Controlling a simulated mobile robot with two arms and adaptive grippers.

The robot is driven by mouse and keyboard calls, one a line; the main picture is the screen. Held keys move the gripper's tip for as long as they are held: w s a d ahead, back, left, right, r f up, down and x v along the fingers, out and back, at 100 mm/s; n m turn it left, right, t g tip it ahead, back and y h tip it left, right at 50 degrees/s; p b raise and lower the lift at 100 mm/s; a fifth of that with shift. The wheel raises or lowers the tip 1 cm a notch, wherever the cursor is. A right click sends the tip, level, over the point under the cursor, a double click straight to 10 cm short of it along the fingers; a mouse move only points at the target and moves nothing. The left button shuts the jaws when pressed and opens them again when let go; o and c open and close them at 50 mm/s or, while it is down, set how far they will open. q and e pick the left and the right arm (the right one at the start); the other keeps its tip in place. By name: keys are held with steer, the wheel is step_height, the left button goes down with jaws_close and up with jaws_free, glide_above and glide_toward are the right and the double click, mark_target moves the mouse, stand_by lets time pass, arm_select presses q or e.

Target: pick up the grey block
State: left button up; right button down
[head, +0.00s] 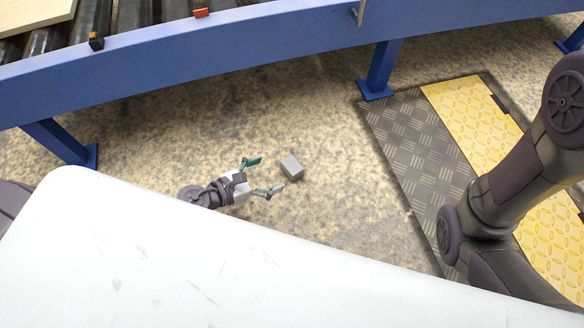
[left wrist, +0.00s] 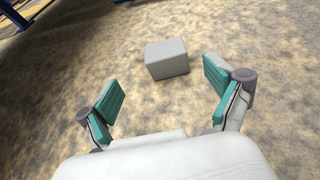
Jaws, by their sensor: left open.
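The grey block (head: 292,167) lies on the speckled floor, just beyond the fingertips of my left gripper (head: 265,175). The left gripper is open, with its green-padded fingers spread and nothing between them. In the left wrist view the block (left wrist: 167,59) sits ahead of the open left gripper (left wrist: 163,85), roughly centred between the fingers and apart from both. My right arm shows at the right of the head view, but its gripper is out of the picture.
A blue conveyor frame (head: 230,55) with rollers crosses the top, its legs (head: 380,72) standing on the floor. A wooden board (head: 35,14) lies on the rollers. A dark and yellow tread plate (head: 415,140) lies at the right. Floor around the block is clear.

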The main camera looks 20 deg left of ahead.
mark_target(288, 167)
arm_select(q)
steer(key=x, duration=0.8)
steer(key=shift+s+d, duration=0.15)
steer(key=shift+d, duration=0.15)
steer(key=shift+r, duration=0.1)
steer(key=c, duration=1.3)
